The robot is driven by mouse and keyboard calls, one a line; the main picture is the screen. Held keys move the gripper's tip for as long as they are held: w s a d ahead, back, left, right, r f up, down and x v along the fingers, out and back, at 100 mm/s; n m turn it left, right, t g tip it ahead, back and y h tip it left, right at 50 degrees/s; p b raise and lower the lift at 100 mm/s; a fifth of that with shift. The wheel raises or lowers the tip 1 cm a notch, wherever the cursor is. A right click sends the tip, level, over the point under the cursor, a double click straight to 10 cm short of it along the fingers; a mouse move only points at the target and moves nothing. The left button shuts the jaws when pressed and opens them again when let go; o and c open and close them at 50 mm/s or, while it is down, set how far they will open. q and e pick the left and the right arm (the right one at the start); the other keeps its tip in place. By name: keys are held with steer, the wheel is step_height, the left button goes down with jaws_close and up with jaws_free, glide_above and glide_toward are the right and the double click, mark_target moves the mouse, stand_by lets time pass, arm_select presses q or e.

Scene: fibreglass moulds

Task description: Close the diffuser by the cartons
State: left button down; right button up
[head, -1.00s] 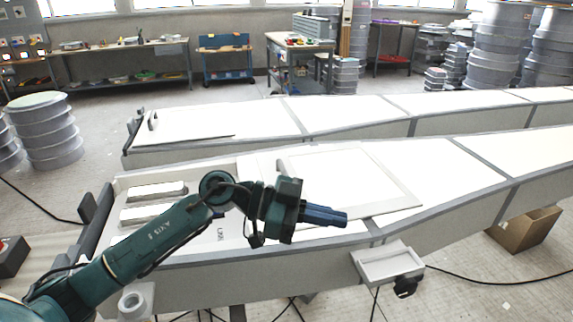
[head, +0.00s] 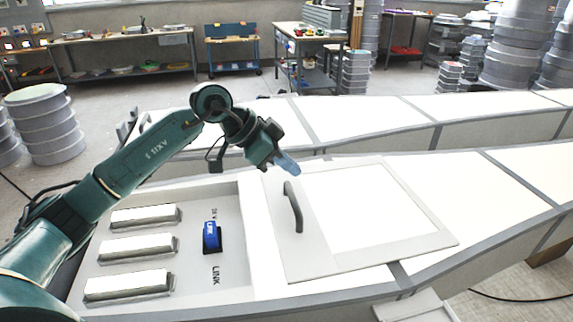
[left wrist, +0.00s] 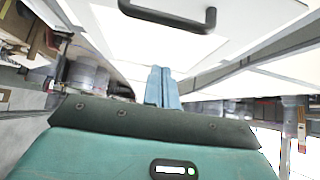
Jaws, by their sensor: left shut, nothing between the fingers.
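The diffuser (head: 371,211) is a pale framed panel with a dark grey handle (head: 293,207) on its left side. It lies on the near mould (head: 508,190), to the right of an uncovered bay (head: 232,270) holding three white lamps and a blue switch (head: 211,237). My left gripper (head: 288,164) is shut and empty, above the panel's far-left corner and apart from the handle. In the left wrist view its blue fingers (left wrist: 163,86) point towards the panel, with the handle (left wrist: 172,17) at the top. My right gripper is out of view.
A brown carton (head: 550,252) is partly visible at the right edge, beside the near mould. A second long mould (head: 372,118) lies behind. Workbenches and stacked grey drums (head: 45,124) stand farther back on open floor.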

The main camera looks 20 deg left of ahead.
mark_target(294, 196)
arm_select(q)
steer(key=p+x, duration=0.1)
steer(key=x, duration=0.6)
steer(key=shift+d+f, duration=0.2)
steer(key=a, duration=0.1)
steer(key=s+a+f, duration=0.1)
steer(key=shift+s+a+p, duration=0.25)
steer(key=shift+a+p, duration=0.05)
steer(key=shift+s+a+f, duration=0.1)
steer(key=shift+s+a, duration=0.1)
steer(key=shift+a, duration=0.1)
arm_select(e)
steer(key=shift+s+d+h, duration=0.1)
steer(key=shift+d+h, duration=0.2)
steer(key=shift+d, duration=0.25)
arm_select(q)
steer(key=shift+a, duration=0.1)
